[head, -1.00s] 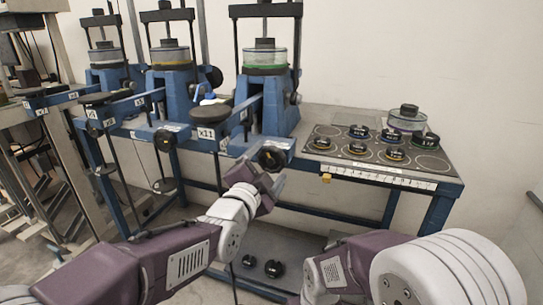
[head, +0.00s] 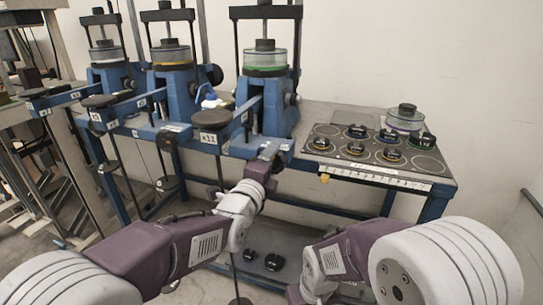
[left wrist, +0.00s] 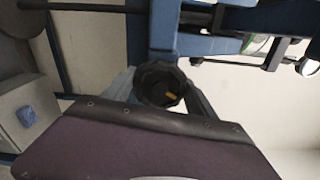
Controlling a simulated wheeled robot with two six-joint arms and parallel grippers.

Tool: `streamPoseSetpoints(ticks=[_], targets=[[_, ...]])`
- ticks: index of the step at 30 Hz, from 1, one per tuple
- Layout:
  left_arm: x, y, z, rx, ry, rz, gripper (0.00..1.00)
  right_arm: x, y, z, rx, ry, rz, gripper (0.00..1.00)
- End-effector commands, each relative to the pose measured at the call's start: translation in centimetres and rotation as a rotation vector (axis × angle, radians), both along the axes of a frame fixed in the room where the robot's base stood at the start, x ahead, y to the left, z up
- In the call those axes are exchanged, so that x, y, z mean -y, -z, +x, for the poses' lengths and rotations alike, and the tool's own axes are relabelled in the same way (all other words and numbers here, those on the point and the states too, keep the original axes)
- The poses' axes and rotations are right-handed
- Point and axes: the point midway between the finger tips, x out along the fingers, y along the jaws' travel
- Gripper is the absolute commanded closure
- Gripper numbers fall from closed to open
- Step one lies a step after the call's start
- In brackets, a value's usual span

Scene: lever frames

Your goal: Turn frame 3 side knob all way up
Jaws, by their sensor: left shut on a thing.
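Three blue lever frames stand in a row on the bench in the head view. The rightmost frame (head: 268,105) holds a clear dish with a green ring. A black round knob (left wrist: 162,85) with a small yellow mark shows in the left wrist view, between the fingers of my left gripper (left wrist: 163,92). In the head view my left gripper (head: 268,153) is at the low front of the rightmost frame and mostly hides this knob. It is shut on the knob. Another small dark knob (head: 294,98) is on that frame's right side. My right gripper is out of view.
A bench top (head: 322,147) at right carries several black weights and a lidded clear dish (head: 405,117). Two black knob-like things (head: 274,262) lie on the lower shelf.

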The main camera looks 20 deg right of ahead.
Motion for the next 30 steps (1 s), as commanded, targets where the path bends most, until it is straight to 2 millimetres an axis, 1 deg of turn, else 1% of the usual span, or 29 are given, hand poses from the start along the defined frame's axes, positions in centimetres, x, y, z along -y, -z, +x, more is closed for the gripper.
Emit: streamPoseSetpoints(ticks=[3,4,5,6,15,17,24,27,30], targets=[[0.1,-0.1,0.0,0.127,0.001,0.186,1.0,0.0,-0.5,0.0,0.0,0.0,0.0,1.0],[0.1,0.0,0.0,0.132,0.002,0.192,0.29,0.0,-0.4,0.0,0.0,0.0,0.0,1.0],[0.1,0.0,0.0,0.13,0.001,0.189,0.21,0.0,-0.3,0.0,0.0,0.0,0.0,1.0],[0.0,0.0,0.0,0.129,0.001,0.188,0.18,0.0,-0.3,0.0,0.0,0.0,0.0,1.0],[-0.1,0.0,-0.2,0.129,0.001,0.184,0.18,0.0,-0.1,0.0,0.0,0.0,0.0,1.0],[-0.5,0.1,-0.8,0.13,0.0,0.183,0.18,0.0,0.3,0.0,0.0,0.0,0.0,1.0],[-2.5,0.1,-3.8,0.129,0.0,0.182,0.18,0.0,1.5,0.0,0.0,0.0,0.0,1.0],[-3.1,0.0,-4.6,0.128,0.0,0.182,0.18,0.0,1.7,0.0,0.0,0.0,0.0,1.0],[-3.4,0.0,-5.0,0.128,0.0,0.182,0.18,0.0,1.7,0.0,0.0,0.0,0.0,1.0]])
